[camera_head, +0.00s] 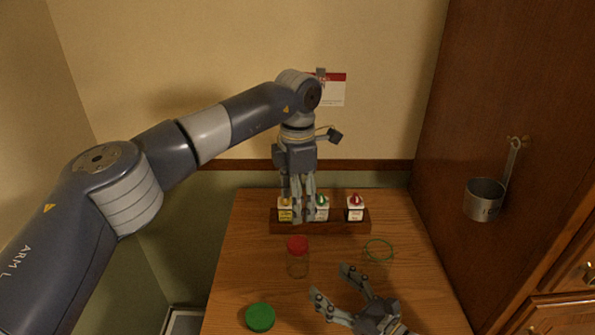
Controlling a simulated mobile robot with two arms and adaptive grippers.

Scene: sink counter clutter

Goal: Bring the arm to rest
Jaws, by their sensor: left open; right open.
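My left arm (205,132) comes in from the left and bends down over the back of the wooden counter (240,265). My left gripper (297,208) points down, open and empty as far as I see, in front of the wooden rack with small bottles. It hides part of the rack. My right gripper (332,284) is low in the picture over the front of the counter, with its fingers spread open and nothing between them.
The rack (340,227) holds yellow-, green- and red-marked bottles. A red-lidded jar (298,262), a green lid (260,317) and a green ring (379,250) lie around the counter. A metal cup (484,200) hangs on the cabinet at right.

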